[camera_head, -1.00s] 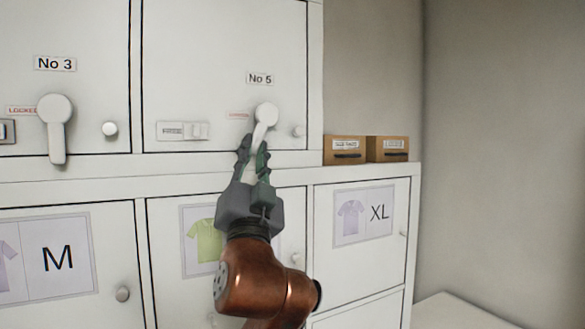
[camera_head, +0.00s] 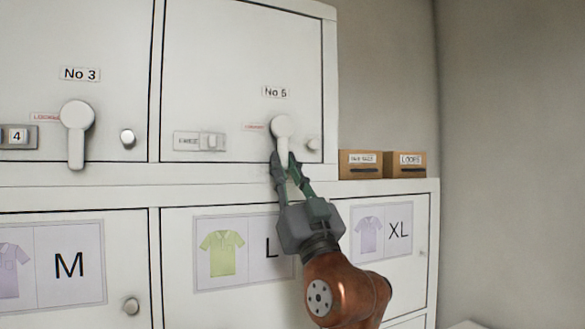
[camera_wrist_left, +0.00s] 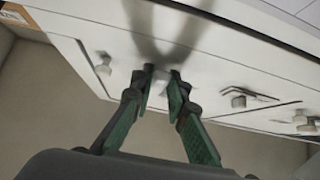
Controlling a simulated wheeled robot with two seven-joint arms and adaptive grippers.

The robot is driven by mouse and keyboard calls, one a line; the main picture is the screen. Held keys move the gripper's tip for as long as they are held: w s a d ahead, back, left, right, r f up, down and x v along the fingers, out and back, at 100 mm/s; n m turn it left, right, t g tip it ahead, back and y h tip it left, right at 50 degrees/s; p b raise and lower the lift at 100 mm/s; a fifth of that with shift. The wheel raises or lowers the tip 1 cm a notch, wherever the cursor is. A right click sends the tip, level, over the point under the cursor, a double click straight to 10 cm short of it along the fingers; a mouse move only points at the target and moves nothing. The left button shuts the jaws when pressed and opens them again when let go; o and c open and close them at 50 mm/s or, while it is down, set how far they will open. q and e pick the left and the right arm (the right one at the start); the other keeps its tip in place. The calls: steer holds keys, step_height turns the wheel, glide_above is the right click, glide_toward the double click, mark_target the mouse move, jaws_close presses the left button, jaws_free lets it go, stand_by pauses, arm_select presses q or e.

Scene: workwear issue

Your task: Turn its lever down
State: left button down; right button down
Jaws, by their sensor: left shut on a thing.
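The white lever (camera_head: 282,128) of the door marked No 5 (camera_head: 240,60) hangs from its round hub and points almost straight down. My left gripper (camera_head: 284,158) is shut on the lower end of this lever, coming up from below. In the left wrist view, the left gripper (camera_wrist_left: 161,75) has its green-sided fingers on either side of a pale piece, the lever (camera_wrist_left: 158,88), largely hidden between them. The right gripper is in neither view now.
A similar lever (camera_head: 76,130) hangs down on door No 3. Two brown boxes (camera_head: 360,164) stand on the ledge at right. Lower doors carry shirt pictures (camera_head: 221,254).

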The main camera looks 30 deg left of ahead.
arm_select(q)
steer(key=c, duration=1.9)
jaws_free()
steer(key=shift+w, duration=0.1)
steer(key=v, duration=1.2)
steer(key=shift+a, duration=0.1)
